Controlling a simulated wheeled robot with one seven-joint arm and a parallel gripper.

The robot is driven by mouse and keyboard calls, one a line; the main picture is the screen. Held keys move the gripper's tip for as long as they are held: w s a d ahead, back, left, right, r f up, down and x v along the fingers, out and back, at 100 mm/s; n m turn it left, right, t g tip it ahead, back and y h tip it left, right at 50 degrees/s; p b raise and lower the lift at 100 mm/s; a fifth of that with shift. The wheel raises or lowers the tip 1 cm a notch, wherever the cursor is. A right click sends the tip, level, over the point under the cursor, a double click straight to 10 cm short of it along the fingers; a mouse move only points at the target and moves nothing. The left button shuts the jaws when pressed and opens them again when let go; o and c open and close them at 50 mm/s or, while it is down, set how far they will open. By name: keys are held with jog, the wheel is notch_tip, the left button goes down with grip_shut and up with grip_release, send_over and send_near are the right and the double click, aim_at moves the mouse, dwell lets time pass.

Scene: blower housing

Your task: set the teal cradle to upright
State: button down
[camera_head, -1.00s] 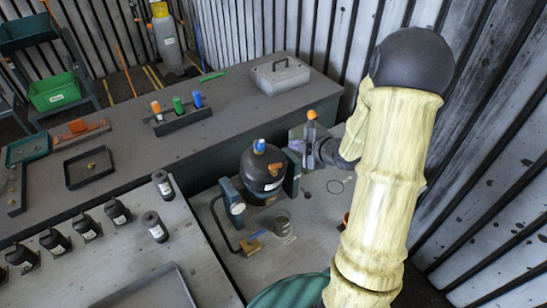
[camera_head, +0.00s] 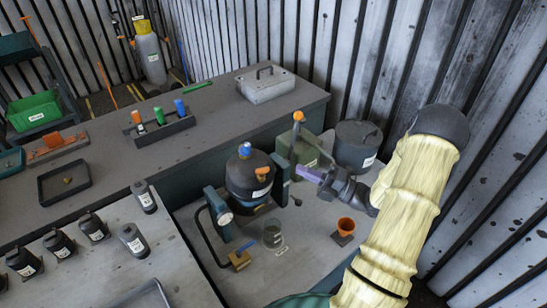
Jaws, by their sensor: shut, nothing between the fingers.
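The teal cradle (camera_head: 216,206) stands on the grey bench, with one upright left and one right of a round black vessel (camera_head: 243,178). The vessel has a blue cap on top and an orange part at its front right. It looks about upright, though a small tilt is hard to judge. A pale dial sits on the left upright. A small dark knob (camera_head: 297,202) shows beside the right upright. My gripper (camera_head: 308,173) is right of the cradle, shut and empty, pointing left. It appears apart from the right upright, but depth is hard to tell.
Behind my gripper are a green-grey canister (camera_head: 296,150) and a dark lidded drum (camera_head: 357,146). Several dark bottles stand at left.

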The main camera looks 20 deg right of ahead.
notch_tip(320, 180, up, 3)
jog(key=p, duration=0.5)
send_over(260, 165)
jog(key=shift+s+d, duration=0.35)
jog(key=shift+s, duration=0.1)
jog(key=shift+w+a, duration=0.3)
jog(key=shift+w+a, duration=0.1)
